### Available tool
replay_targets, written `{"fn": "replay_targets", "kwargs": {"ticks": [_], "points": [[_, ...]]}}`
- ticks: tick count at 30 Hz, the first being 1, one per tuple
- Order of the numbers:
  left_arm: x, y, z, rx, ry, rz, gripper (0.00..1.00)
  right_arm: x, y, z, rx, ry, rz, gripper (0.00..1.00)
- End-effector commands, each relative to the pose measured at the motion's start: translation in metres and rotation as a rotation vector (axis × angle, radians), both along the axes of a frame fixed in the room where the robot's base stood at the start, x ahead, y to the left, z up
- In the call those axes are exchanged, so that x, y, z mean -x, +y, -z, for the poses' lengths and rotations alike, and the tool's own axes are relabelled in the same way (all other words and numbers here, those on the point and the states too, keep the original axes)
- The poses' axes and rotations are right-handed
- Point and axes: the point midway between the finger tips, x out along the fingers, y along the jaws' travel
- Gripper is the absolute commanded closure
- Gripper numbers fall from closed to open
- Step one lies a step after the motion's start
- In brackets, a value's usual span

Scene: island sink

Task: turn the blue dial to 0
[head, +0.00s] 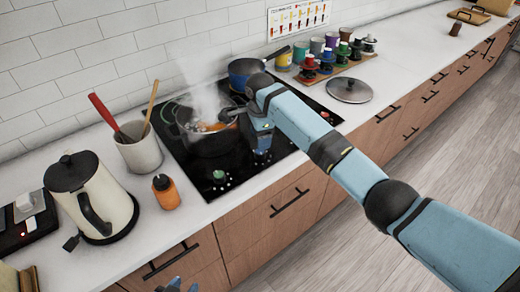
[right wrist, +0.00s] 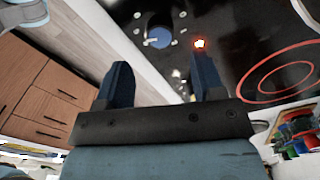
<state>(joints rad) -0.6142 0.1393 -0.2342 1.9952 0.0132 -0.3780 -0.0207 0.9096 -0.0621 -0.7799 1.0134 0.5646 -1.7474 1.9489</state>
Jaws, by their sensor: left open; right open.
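The blue dial (right wrist: 158,38) is on the black cooktop near its front edge in the right wrist view, with pale marks around it. My right gripper (right wrist: 162,75) is open above the cooktop, its two dark blue fingers apart. The dial shows beyond the gap between the fingertips, and nothing is gripped. Where its pointer stands is too small to read. My left gripper (head: 175,286) is open, partly cut off at the bottom edge.
A steaming pot (head: 208,138) stands on the cooktop (head: 180,155), left of my right gripper. A blue pan (head: 243,70) is behind it. A green-marked dial (head: 219,176) is at the front left. A kettle (head: 105,200), orange bottle (head: 165,192) and utensil crock (head: 139,150) stand left. A lid (head: 349,88) lies right.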

Motion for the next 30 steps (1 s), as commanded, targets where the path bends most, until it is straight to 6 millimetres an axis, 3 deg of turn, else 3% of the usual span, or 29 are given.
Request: {"fn": "replay_targets", "kwargs": {"ticks": [3,9,22,28,30], "points": [[0.000,0.000,0.000,0.000,0.000,0.000,0.57,0.001,0.000,0.025,0.002,0.003,0.000,0.38],[0.000,0.000,0.000,0.000,0.001,0.000,0.57,0.000,0.000,0.052,0.000,0.001,-0.001,0.38],[0.000,0.000,0.001,-0.001,0.003,0.000,0.57,0.000,0.000,0.061,-0.001,-0.001,-0.001,0.38],[0.001,0.000,0.001,0.000,0.002,0.001,0.57,0.000,0.000,0.061,-0.001,-0.001,-0.001,0.84],[0.000,0.000,0.001,0.000,0.002,0.001,0.57,0.000,0.000,0.061,-0.001,0.000,-0.001,0.87]]}}
